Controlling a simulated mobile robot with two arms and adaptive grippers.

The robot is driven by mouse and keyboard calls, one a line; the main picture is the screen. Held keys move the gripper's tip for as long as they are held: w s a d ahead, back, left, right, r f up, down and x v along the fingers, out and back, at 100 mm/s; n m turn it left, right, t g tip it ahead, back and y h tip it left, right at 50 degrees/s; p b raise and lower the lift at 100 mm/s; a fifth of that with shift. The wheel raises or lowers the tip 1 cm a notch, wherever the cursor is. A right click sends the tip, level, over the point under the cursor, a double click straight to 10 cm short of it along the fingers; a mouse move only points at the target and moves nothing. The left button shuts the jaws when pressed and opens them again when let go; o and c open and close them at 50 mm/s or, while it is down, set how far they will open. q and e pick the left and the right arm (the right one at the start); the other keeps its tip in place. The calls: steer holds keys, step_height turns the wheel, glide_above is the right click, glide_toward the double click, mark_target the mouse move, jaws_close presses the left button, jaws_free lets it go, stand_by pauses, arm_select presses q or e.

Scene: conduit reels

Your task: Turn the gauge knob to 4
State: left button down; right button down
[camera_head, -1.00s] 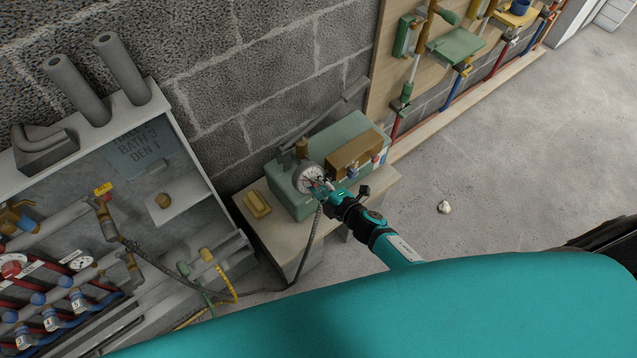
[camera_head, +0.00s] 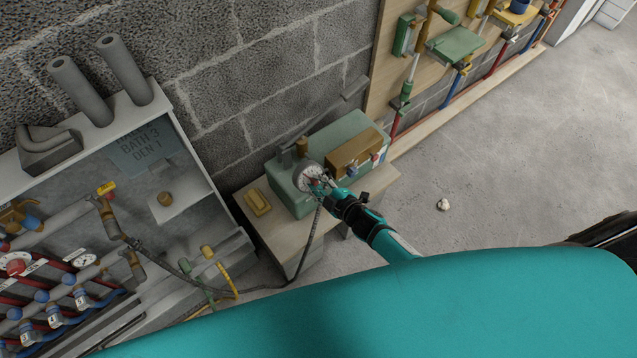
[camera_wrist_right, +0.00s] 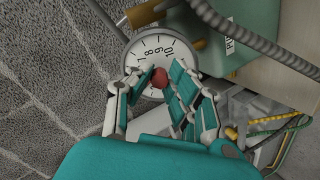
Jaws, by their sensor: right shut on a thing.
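The round white gauge (camera_head: 309,176) is on the front of a green-grey box (camera_head: 292,202) on a low bench. In the right wrist view the gauge dial (camera_wrist_right: 158,48) shows the numbers 7, 8, 9 and 10. The red gauge knob (camera_wrist_right: 159,78) is at the dial's centre. My right gripper (camera_head: 322,184) is at the dial face. In the right wrist view its fingers (camera_wrist_right: 158,84) are closed in on both sides of the red knob and grip it. The fingers hide the lower part of the dial, and I cannot read the setting. My left gripper is not in view.
A yellow block (camera_head: 257,202) lies on the bench (camera_head: 284,233) left of the box. A dark hose (camera_head: 309,245) runs from the gauge area down to the pipe cabinet (camera_head: 190,150) at left. A pipe board stands at upper right. The floor (camera_head: 480,170) at right is mostly clear.

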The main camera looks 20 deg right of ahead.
steer(key=shift+d+f, duration=0.1)
steer(key=c, duration=1.2)
jaws_free()
steer(key=shift+c, duration=0.2)
steer(key=v, duration=1.2)
steer(key=s+d+f+m+g+h, duration=0.25)
steer(key=s+f, duration=0.35)
steer(key=f, duration=0.3)
steer(key=s+d+f+m+g+h, duration=0.1)
steer(key=s+d+f+m+g, duration=0.3)
steer(key=f, duration=0.5)
steer(key=s+f+m+g, duration=0.1)
steer(key=s+f+m, duration=0.1)
steer(key=s+f, duration=0.2)
steer(key=s+a+f+m+g, duration=0.1)
steer(key=s+f, duration=0.3)
steer(key=s, duration=0.7)
steer(key=s+a+f+m+g+h, duration=0.1)
steer(key=s+f+m+g, duration=0.2)
steer(key=s, duration=0.5)
steer(key=shift+s+f, duration=0.15)
steer(key=shift+f, duration=0.25)
